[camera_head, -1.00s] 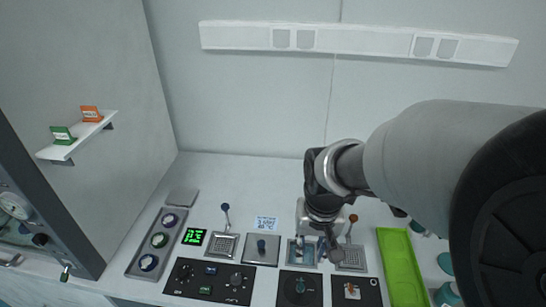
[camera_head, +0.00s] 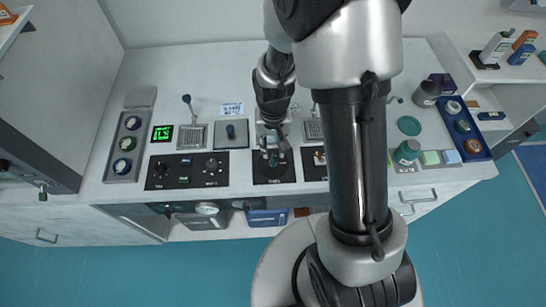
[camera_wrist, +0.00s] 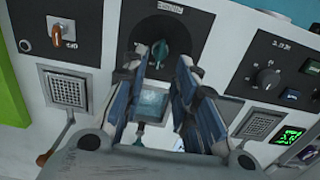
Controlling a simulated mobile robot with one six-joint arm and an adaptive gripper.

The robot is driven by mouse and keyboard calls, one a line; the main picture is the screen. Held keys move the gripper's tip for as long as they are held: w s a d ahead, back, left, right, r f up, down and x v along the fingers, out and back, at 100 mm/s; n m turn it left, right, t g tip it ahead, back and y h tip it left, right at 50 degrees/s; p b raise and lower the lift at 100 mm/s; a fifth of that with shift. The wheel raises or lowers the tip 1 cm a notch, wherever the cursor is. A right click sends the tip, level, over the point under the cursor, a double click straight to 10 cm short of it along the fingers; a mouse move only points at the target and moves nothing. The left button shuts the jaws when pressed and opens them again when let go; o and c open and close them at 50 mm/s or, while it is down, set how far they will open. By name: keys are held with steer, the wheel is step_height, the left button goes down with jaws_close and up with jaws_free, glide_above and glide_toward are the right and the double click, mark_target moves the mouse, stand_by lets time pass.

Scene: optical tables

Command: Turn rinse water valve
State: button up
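A teal rotary knob (camera_wrist: 180,47) sits on a black panel (camera_wrist: 171,28) in the wrist view; I take it as the rinse water valve, though its label is unreadable. In the head view the same black panel (camera_head: 262,179) is at the counter's front, partly covered by my gripper (camera_head: 274,150). In the wrist view my gripper (camera_wrist: 172,62) is open, its two blue-grey fingers apart and pointing toward the knob. The fingertips are close to the knob; contact cannot be told. A small square basin (camera_wrist: 152,103) shows between the fingers.
Grated drains (camera_wrist: 68,91) and levers (camera_head: 187,99) flank the basin. A panel with an orange handle (camera_wrist: 58,38) and a panel with black dials (camera_head: 185,171) adjoin the knob's panel. Bottles and jars (camera_head: 407,151) stand on the right. The teal floor (camera_head: 150,265) in front is clear.

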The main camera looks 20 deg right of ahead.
mark_target(273, 158)
step_height(273, 158, down, 6)
steer(key=shift+f+b, duration=0.1)
steer(key=shift+b, duration=0.55)
jaws_close()
